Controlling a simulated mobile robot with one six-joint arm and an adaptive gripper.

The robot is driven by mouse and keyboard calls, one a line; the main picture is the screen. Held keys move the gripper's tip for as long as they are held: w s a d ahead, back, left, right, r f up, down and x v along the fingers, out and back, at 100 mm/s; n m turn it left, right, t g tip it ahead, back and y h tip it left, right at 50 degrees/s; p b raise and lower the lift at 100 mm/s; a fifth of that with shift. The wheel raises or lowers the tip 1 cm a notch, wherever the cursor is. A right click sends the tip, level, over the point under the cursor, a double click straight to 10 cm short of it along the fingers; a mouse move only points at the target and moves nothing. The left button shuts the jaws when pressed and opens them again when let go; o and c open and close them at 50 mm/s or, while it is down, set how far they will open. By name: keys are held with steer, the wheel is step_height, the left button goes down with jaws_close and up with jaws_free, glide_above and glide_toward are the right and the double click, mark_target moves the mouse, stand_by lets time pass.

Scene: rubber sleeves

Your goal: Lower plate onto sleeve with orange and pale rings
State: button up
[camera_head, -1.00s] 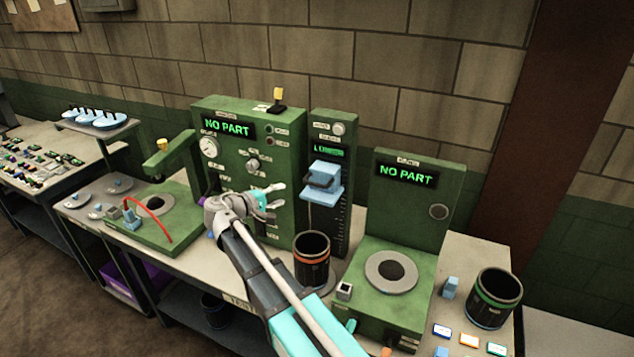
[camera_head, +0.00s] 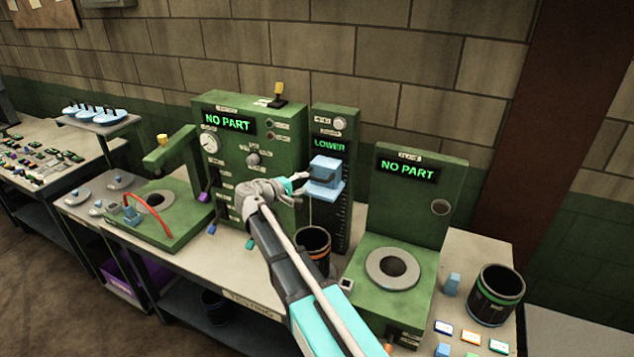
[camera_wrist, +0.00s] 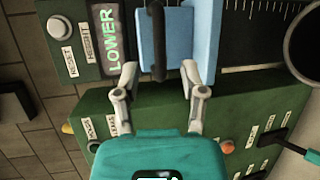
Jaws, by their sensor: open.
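The blue plate block (camera_head: 325,178) with its dark handle rides on the green height tester's column, above the sleeve. The tester's display (camera_head: 330,145) reads LOWER. The black sleeve (camera_head: 314,246) with an orange ring stands upright under the plate, partly hidden by my arm; I cannot make out its pale ring. My gripper (camera_head: 294,186) is at the plate's left side. In the wrist view my gripper (camera_wrist: 160,82) is open, its fingers on either side of the dark handle (camera_wrist: 158,45) of the blue plate block (camera_wrist: 180,40). I cannot tell whether they touch it.
Another black sleeve with a green ring (camera_head: 497,295) stands at the right end of the bench. Two green testers, left (camera_head: 262,130) and right (camera_head: 440,225), show NO PART. Small coloured tags (camera_head: 470,338) and a blue block (camera_head: 452,285) lie front right.

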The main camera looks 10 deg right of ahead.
mark_target(316, 179)
steer(key=shift+b+x, duration=0.45)
steer(key=shift+x, duration=2.3)
jaws_close()
